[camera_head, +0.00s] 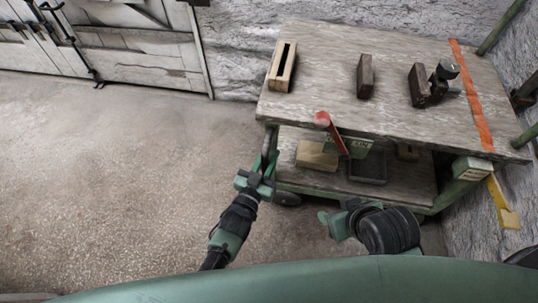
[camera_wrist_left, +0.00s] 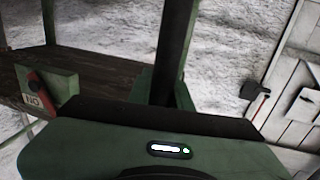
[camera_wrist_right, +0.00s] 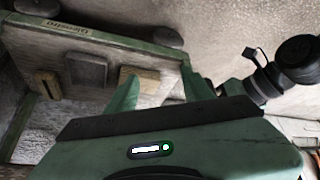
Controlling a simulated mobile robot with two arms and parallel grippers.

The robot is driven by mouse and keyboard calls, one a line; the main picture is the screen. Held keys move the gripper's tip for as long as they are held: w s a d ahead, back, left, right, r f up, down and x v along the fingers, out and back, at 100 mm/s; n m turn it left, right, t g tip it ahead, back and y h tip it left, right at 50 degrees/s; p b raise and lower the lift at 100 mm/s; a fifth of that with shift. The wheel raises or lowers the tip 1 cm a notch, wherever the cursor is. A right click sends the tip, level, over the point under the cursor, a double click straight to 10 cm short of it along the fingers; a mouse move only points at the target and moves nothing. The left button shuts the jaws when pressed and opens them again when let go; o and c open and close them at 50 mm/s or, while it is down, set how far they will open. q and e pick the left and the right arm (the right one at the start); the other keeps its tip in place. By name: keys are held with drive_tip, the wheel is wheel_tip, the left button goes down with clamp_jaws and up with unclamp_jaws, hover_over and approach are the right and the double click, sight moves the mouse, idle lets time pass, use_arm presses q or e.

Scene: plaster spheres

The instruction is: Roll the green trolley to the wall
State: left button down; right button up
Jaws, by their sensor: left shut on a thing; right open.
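The green trolley (camera_head: 330,105) has a worn wooden top, a green frame and a lower shelf (camera_head: 400,190). It stands at the upper right in the head view. My left gripper (camera_head: 262,180) is shut on a dark upright bar at the trolley's near left corner; this bar (camera_wrist_left: 175,50) rises between the fingers in the left wrist view. My right gripper (camera_head: 333,220) is open and empty, low in front of the trolley's near side. In the right wrist view the lower shelf (camera_wrist_right: 105,60) lies beyond its fingers. The rough grey wall (camera_head: 238,45) is behind the trolley.
On the top lie a slotted wooden box (camera_head: 282,68), a dark block (camera_head: 365,76), a plane (camera_head: 432,84) and an orange strap (camera_head: 470,95). A red lever (camera_head: 332,132) sticks up at the near edge. White wooden doors (camera_head: 130,45) stand upper left. Bare floor (camera_head: 120,150) lies left.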

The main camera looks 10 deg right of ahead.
sight(267, 165)
use_arm(q)
drive_tip(key=shift+s+d, duration=0.15)
drive_tip(key=shift+d, duration=0.1)
drive_tip(key=c, duration=1.4)
unclamp_jaws()
drive_tip(key=shift+o, duration=0.5)
drive_tip(key=shift+d, duration=0.1)
use_arm(e)
drive_tip(key=shift+d, duration=0.1)
use_arm(q)
drive_tip(key=p+v, duration=0.1)
drive_tip(key=v, duration=0.2)
drive_tip(key=p+v, duration=0.1)
drive_tip(key=v, duration=0.3)
drive_tip(key=shift+s+a, duration=0.25)
drive_tip(key=shift+s, duration=0.1)
use_arm(e)
drive_tip(key=s+g, duration=0.1)
drive_tip(key=s, duration=0.1)
drive_tip(key=s+d+g, duration=0.1)
drive_tip(key=s, duration=0.1)
drive_tip(key=shift+r, duration=0.15)
